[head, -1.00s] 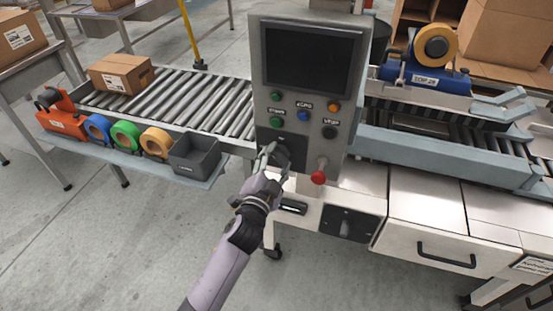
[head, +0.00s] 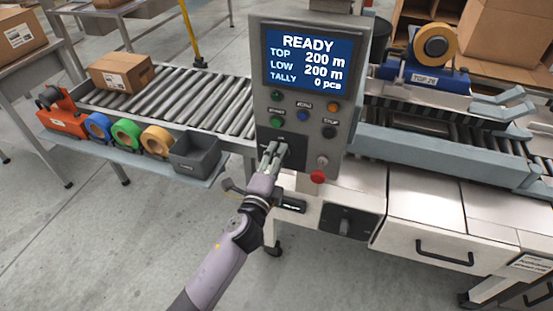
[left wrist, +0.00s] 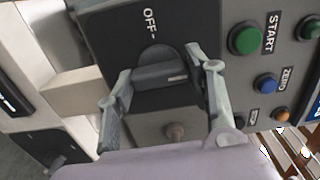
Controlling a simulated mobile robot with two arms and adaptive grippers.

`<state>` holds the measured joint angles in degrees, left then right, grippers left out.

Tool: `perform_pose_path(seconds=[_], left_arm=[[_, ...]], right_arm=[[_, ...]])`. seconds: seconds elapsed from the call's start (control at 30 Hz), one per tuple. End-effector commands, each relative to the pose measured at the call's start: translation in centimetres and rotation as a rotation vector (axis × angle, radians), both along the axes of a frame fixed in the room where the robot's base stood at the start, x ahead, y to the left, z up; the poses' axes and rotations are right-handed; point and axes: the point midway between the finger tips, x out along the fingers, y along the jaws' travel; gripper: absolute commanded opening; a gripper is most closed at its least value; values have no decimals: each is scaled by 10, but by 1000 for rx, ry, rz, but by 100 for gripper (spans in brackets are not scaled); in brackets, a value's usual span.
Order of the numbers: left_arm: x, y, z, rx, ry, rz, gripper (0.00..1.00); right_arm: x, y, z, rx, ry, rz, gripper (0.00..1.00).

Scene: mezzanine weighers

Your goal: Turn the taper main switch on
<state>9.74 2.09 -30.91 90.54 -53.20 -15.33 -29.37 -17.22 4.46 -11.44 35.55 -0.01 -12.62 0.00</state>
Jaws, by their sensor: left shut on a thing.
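The taper main switch is a dark rotary knob (left wrist: 158,74) on a black plate. The plate (left wrist: 107,38) carries an OFF label above the knob in the left wrist view. The knob's grip bar lies across that picture, its pale mark at the right end, turned away from OFF. My left gripper (left wrist: 163,80) is shut on the knob, one finger on each end of the bar. In the head view my left gripper (head: 272,150) hides most of the knob. The control panel's screen (head: 308,62) is lit and reads READY. My right gripper is not in view.
Coloured buttons and a red knob (head: 317,177) sit close around the switch. A grey bin (head: 195,152) and tape rolls stand on a shelf at left. A roller conveyor (head: 190,100) carries a carton (head: 121,73). Floor at lower left is clear.

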Motion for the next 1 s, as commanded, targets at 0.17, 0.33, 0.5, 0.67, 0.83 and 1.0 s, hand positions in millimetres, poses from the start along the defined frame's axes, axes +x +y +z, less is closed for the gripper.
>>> perform_pose_path(seconds=[0.17, 0.33, 0.5, 0.67, 0.83, 1.0], left_arm=[[0, -1, -1, 33, -10, -1, 20], [0, -1, -1, 43, -12, -1, 20], [0, -1, -1, 44, -12, -1, 20], [0, -1, -1, 44, -12, -1, 51], [0, 0, -1, 42, -13, -1, 62], [0, 0, 0, 41, -12, 0, 68]], right_arm=[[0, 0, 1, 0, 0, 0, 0], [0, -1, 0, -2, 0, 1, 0], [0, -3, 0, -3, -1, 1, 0], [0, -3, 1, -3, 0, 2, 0], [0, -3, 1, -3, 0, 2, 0], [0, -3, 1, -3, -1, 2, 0]])
